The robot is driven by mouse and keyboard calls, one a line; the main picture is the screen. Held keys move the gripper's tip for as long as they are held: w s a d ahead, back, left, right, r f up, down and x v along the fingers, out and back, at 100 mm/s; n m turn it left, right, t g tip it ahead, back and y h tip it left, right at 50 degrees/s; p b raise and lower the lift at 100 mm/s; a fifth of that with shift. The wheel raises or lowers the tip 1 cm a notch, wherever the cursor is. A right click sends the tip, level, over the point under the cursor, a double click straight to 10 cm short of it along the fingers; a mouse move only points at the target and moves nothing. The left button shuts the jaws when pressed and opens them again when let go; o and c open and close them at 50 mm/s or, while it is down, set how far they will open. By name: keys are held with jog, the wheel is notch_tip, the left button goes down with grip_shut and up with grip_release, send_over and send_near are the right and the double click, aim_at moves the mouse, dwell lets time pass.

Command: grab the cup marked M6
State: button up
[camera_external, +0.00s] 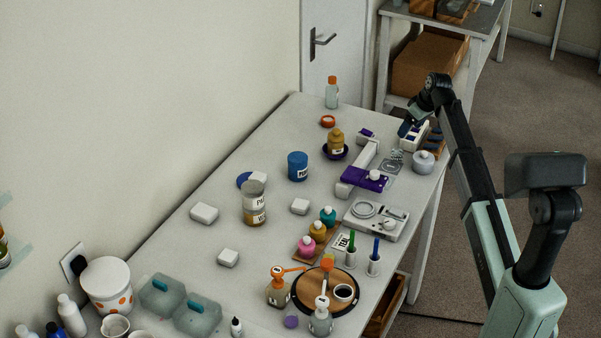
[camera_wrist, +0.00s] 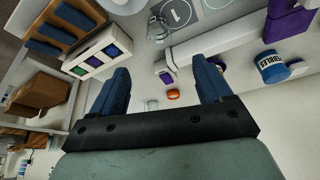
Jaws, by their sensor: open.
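I cannot read an M6 mark on any cup. White cups (camera_external: 115,325) stand at the near left, partly cut off by the frame. My gripper (camera_external: 408,127) is above the table's far right end, beside a white box with coloured squares. In the wrist view my gripper's blue fingers (camera_wrist: 163,90) are spread apart with nothing between them. The box (camera_wrist: 97,52) is just left of them, and the white cups are not visible there.
A blue labelled jar (camera_external: 297,167) and two stacked labelled jars (camera_external: 254,203) stand mid-table. A purple-and-white stand (camera_external: 364,178), a scale (camera_external: 376,220) and several pump bottles crowd the right side. White blocks (camera_external: 204,213) lie on the left, with bare table around them.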

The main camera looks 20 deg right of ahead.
send_over(398, 150)
jog(key=s, duration=0.3)
notch_tip(398, 150, down, 7)
jog(key=shift+a+r, duration=0.1)
jog(key=shift+x, duration=2.7)
jog(key=shift+s, duration=0.15)
jog(key=c, duration=1.1)
